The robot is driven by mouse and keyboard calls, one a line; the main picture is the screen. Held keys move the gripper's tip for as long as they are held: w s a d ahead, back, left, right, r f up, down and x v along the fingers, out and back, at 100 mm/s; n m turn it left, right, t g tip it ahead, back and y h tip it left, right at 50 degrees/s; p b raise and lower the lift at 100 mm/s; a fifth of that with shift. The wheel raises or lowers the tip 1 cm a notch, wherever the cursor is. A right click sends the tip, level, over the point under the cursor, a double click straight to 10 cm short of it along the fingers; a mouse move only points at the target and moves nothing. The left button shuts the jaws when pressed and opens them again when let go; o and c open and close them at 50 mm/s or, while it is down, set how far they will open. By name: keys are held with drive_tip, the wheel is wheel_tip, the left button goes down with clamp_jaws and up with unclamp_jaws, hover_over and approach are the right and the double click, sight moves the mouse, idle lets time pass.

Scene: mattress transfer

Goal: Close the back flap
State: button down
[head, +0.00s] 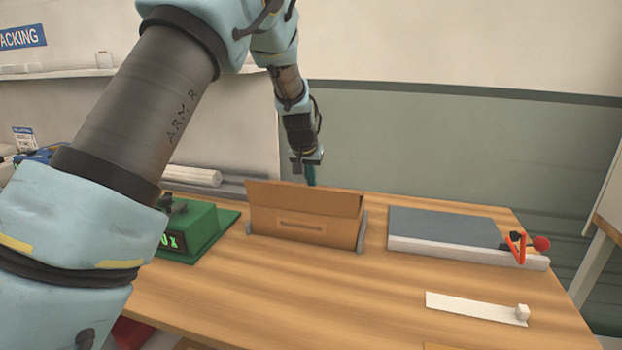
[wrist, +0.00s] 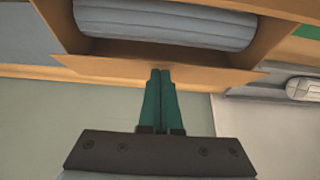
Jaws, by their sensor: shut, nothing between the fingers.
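The brown cardboard box (head: 290,227) stands on the table with a slot in its front face. A raised cardboard panel (head: 305,197) shows along its top; I cannot tell from the head view which flap it is. In the wrist view the box is open, with a blue-grey rolled mattress (wrist: 165,22) inside. The back flap (wrist: 110,69) sticks outward from the box edge on my gripper's side. My gripper (head: 311,180) is behind the box, pointing down, its green fingers shut and empty.
A green device (head: 195,235) stands left of the box. A grey board with a pale front rail (head: 450,228) and a red-knobbed handle lies to the right. A white strip (head: 475,307) lies at front right. Pale rolls (head: 192,175) lie behind left. The table's front middle is clear.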

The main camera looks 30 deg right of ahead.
drive_tip(key=shift+s+a+f+t+h+b, duration=0.2)
drive_tip(key=shift+f+b, duration=0.25)
drive_tip(key=shift+b, duration=0.75)
drive_tip(key=shift+s+a+f+t+h+b, duration=0.1)
drive_tip(key=shift+f+t+h+b, duration=0.2)
drive_tip(key=shift+b, duration=0.85)
drive_tip(key=shift+s+a+f+b, duration=0.2)
drive_tip(key=shift+s+f+b, duration=0.05)
drive_tip(key=shift+f+b, duration=0.4)
drive_tip(key=shift+r, duration=0.1)
